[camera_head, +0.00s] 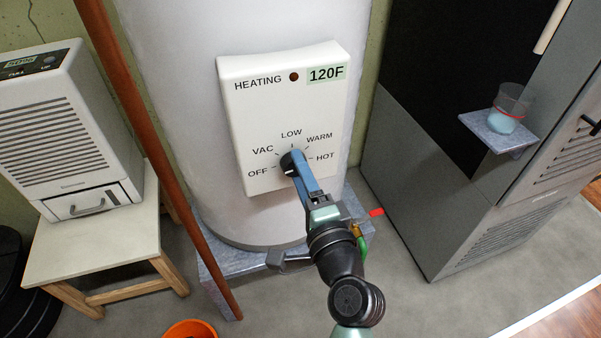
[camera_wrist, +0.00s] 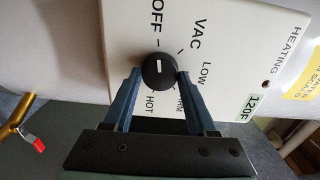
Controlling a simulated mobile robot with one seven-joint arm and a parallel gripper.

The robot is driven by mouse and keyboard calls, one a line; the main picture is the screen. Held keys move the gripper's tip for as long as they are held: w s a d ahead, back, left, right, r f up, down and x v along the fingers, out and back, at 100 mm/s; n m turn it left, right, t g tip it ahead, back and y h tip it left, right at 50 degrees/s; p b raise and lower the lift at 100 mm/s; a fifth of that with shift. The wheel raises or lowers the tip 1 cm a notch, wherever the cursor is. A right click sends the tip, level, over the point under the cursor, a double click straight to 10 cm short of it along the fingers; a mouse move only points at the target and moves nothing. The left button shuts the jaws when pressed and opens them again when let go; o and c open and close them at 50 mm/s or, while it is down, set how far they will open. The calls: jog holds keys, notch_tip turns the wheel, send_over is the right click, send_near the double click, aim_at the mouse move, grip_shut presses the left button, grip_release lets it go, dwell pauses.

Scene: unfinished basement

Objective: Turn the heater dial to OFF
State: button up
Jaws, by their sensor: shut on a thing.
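The black round heater dial (camera_wrist: 160,73) sits on the white HEATING panel (camera_head: 262,120), with OFF, VAC, LOW, WARM and HOT printed around it. In the wrist view the dial's white mark points up, to the side where OFF is printed; I cannot tell whether it lines up exactly with the OFF tick. My gripper (camera_head: 292,162) has its blue fingers on either side of the dial and is shut on it. In the head view the fingers hide most of the dial. A label on the panel reads 120F (camera_head: 325,74).
The panel is on a big pale tank (camera_head: 180,60) standing on a grey block. A copper pipe (camera_head: 150,140) runs down at left, beside a dehumidifier (camera_head: 60,135) on a small table. A dark cabinet with a shelf (camera_head: 490,135) holding a glass stands at right. A red-handled valve (camera_wrist: 38,144) is below the panel.

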jog(key=o, duration=1.4)
jog(key=shift+c, duration=0.2)
jog(key=v, duration=1.3)
